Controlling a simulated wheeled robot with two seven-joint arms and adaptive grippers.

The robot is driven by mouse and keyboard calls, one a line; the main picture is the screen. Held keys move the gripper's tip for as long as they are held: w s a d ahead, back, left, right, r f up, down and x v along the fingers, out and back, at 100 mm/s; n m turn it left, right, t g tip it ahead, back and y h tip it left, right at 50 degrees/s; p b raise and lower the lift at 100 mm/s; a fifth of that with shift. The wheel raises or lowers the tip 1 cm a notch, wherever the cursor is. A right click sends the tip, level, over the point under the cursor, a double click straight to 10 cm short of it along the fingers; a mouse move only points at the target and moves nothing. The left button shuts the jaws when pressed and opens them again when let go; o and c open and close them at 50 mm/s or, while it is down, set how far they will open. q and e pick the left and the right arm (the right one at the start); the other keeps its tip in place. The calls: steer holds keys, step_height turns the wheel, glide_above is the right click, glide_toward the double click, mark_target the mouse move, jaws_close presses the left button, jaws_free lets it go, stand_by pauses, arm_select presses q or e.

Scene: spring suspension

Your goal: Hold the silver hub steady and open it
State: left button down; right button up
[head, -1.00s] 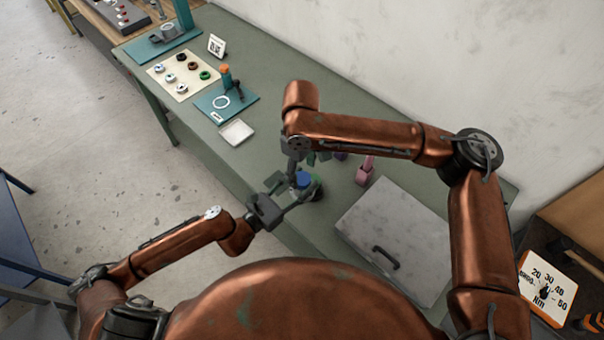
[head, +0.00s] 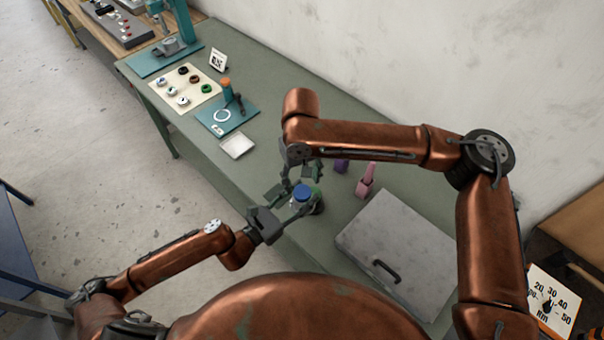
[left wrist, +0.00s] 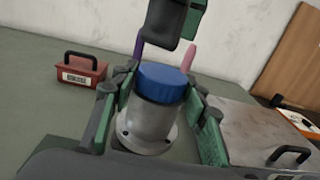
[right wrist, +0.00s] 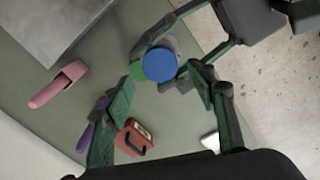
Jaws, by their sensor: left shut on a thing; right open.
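The silver hub (left wrist: 148,118) stands upright with a blue cap (left wrist: 163,82) on top; the cap also shows in the head view (head: 301,191) and from above in the right wrist view (right wrist: 160,64). My left gripper (left wrist: 162,108) is shut on the hub's silver body, one finger on each side. My right gripper (right wrist: 163,88) is open and empty above the hub, its fingers spread. The cap lies between and beyond these fingers in the right wrist view, with no contact visible. My right arm partly covers the area behind the hub in the head view.
A pink tool (head: 366,180) and a purple one (head: 341,165) stand behind the hub. A grey lidded box (head: 400,240) is to the right. A red box with a handle (left wrist: 80,74) is nearby. A white tray (head: 237,146) and teal mat (head: 240,120) lie to the left.

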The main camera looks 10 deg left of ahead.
mark_target(302, 191)
steer(key=shift+f, duration=2.5)
steer(key=shift+c, duration=0.2)
steer(key=c, duration=1.1)
steer(key=n, duration=0.6)
steer(key=shift+n, duration=0.3)
steer(key=shift+c, duration=0.2)
steer(key=o, duration=1.3)
